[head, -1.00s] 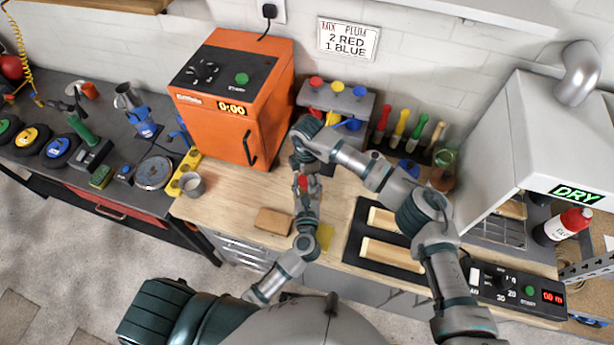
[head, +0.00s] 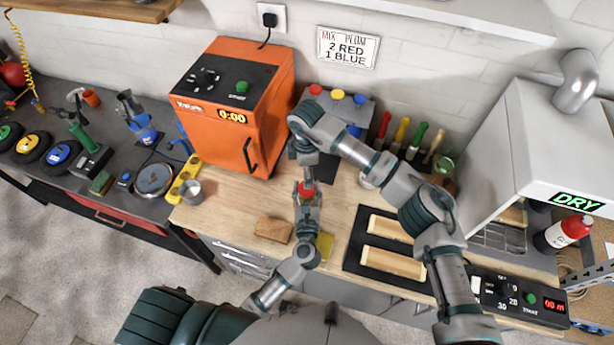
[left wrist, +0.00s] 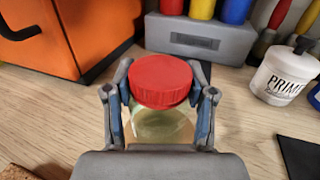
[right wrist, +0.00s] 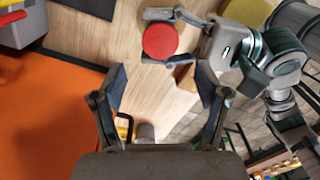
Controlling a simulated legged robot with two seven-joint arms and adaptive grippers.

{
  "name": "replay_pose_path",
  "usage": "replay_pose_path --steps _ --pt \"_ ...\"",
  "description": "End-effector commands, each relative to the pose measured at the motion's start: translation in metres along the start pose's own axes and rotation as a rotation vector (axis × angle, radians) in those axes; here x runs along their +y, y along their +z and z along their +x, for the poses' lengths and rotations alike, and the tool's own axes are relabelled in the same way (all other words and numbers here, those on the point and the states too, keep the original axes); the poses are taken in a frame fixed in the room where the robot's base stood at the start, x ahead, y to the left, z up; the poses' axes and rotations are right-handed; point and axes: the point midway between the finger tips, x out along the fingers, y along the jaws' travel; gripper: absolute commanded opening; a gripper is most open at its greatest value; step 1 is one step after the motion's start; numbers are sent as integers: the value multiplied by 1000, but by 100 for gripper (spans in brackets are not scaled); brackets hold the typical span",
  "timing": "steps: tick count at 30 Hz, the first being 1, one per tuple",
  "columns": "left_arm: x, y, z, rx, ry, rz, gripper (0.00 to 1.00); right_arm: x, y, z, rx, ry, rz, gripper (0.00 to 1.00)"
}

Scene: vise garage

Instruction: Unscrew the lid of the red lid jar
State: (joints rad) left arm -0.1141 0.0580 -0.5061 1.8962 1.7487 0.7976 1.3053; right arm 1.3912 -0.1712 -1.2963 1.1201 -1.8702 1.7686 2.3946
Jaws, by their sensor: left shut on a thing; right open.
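The jar (left wrist: 160,125) is clear with pale yellowish contents and a ribbed red lid (left wrist: 161,80). It stands upright over the wooden bench. My left gripper (left wrist: 160,115) is shut around the jar's body, a finger on each side below the lid. In the head view the red lid (head: 306,188) shows at the end of my left arm. My right gripper (right wrist: 160,88) is open and empty, pointing down from above. In the right wrist view the red lid (right wrist: 160,41) lies beyond its fingertips, toward the top of the picture, not between them.
An orange oven (head: 238,110) stands behind left. A brown block (head: 273,229) and black mat with wood pieces (head: 393,262) lie on the bench.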

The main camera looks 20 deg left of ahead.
Motion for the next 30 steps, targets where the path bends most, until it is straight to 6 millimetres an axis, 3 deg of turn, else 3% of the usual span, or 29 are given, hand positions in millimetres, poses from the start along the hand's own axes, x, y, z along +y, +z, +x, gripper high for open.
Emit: replay_pose_path --steps 5,18,29,30 --pt "1 -4 0 7 1 2 0 0 0 6 -1 -2 60 74" --pt "1 -4 0 8 1 2 0 0 0 69 0 -2 57 74" --pt "1 -4 -1 8 1 2 0 0 1 75 -1 0 55 74" --pt "1 -4 -1 8 1 2 0 0 1 75 -1 0 55 67"
